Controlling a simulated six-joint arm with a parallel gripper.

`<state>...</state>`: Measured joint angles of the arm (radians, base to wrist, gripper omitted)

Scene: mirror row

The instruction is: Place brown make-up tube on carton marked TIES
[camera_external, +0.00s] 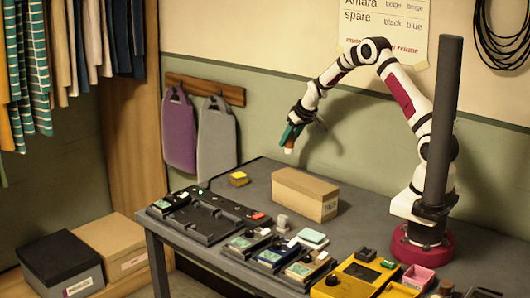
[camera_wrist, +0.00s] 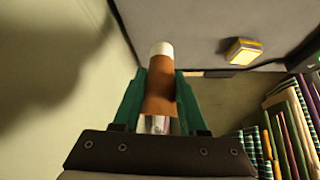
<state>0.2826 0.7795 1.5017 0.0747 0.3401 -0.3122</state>
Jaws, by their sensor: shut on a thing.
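The brown make-up tube (camera_wrist: 160,93) has a white end and a clear or silvery end. My gripper (camera_wrist: 160,78) is shut on it, with a green finger on each side of its brown body. In the external view my gripper (camera_external: 291,135) is high above the back of the table, up and left of a tan carton, and the tube's pale end (camera_external: 288,150) points down. The tan carton (camera_external: 300,193) is closed and stands on the table with nothing on top. It bears a small label on its right end, too small to read surely.
A yellow block (camera_external: 239,178) lies left of the carton, also seen in the wrist view (camera_wrist: 243,51). Several make-up trays (camera_external: 209,218) line the table's front. A dark box (camera_external: 62,262) and another tan carton (camera_external: 115,245) stand low at left. A dark post (camera_external: 441,130) rises at right.

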